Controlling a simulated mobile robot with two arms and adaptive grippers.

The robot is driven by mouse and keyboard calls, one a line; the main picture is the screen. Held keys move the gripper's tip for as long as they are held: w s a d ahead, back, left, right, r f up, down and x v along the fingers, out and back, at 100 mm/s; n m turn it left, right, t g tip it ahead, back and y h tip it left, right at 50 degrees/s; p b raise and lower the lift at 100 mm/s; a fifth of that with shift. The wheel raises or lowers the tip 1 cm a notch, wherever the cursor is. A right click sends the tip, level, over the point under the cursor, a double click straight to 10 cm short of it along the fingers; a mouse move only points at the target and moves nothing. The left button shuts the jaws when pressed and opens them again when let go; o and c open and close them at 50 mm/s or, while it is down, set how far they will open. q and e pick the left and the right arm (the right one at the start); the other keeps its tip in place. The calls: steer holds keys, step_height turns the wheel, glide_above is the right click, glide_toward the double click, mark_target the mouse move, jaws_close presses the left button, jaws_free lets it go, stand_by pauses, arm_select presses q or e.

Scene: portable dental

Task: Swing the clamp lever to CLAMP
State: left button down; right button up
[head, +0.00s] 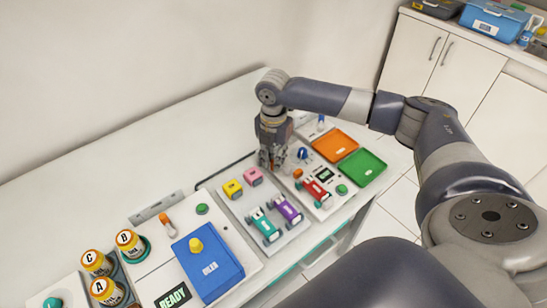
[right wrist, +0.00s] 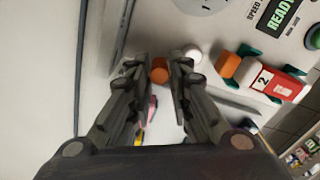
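My right gripper (head: 268,163) points down at the left edge of the right-hand control panel. In the right wrist view its two fingers (right wrist: 158,80) stand apart. An orange knob (right wrist: 158,70), apparently the clamp lever's handle, shows in the gap between the fingertips; I cannot tell whether either finger touches it. The gripper hides this knob in the head view. A white ball (right wrist: 193,52) shows beside the right finger. An orange block (head: 297,173) sits by the red car (head: 315,190), which is marked 2 in the right wrist view. The CLAMP marking is not readable. My left gripper is out of view.
A blue knob (head: 303,153), a green button (head: 342,189), an orange tray (head: 334,145) and a green tray (head: 361,167) lie right of the gripper. Yellow (head: 232,188), pink, teal and purple cars stand to the left. A blue box (head: 208,263) and several jars are farther left.

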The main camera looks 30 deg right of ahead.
jaws_close()
steer(key=shift+r+m+p, duration=0.15)
steer(key=shift+m+p, duration=0.15)
steer(key=shift+p, duration=0.35)
steer(key=m+p, duration=0.2)
steer(key=p, duration=0.1)
steer(key=d+m+p, duration=0.1)
steer(key=m+p, duration=0.2)
steer(key=w+d+m+p, duration=0.1)
steer(key=m+p, duration=0.1)
steer(key=shift+d+p, duration=0.2)
steer(key=shift+p, duration=0.2)
steer(key=m+p, duration=0.1)
steer(key=d+m+p, duration=0.1)
steer(key=m, duration=0.1)
steer(key=shift+d+m+p, duration=0.1)
steer(key=shift+m+p, duration=0.2)
steer(key=shift+p, duration=0.05)
steer(key=shift+d+m+p, duration=0.25)
steer(key=shift+m+p, duration=0.2)
steer(key=shift+m, duration=0.2)
steer(key=shift+d+m+p, duration=0.2)
steer(key=shift+m+p, duration=0.25)
steer(key=shift+m, duration=0.2)
